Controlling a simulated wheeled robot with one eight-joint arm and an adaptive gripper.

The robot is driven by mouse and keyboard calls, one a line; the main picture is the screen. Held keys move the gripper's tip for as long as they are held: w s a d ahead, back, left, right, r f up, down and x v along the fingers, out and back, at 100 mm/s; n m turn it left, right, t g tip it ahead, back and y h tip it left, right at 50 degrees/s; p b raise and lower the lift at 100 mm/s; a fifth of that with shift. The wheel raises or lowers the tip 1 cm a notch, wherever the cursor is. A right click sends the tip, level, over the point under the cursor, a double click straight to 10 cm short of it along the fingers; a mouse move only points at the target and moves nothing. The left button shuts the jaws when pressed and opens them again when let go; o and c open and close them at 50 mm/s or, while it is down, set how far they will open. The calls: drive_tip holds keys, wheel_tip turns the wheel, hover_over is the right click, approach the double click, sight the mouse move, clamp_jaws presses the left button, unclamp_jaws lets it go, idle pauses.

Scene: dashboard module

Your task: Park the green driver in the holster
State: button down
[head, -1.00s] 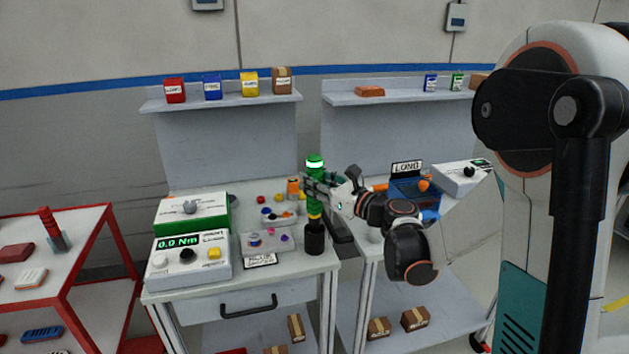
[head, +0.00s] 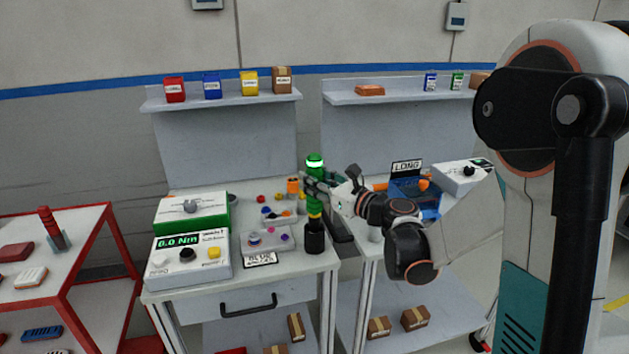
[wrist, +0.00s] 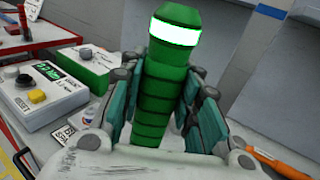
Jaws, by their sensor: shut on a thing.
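The green driver (head: 314,190) stands upright at the front right of the left bench, with a glowing white band near its top and a yellow band low down. My gripper (head: 312,183) reaches in from the right and is shut around its green body. In the wrist view the ribbed green driver (wrist: 165,100) fills the space between the fingers of my gripper (wrist: 165,122). A black cup-like piece (head: 314,240), which looks like the holster, is directly below the yellow band. I cannot tell how deep the driver's tip sits in it.
A torque display box (head: 188,258) and a green-sided box (head: 192,212) stand on the left of the bench. A grey tray (head: 268,240) with small parts lies left of the driver. A blue bin (head: 414,200) and a LONG sign (head: 407,167) are on the right bench.

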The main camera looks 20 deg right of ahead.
drive_tip(key=shift+f+b, duration=0.3)
drive_tip(key=shift+f, duration=0.2)
idle(0.3)
drive_tip(key=c, duration=1.1)
unclamp_jaws()
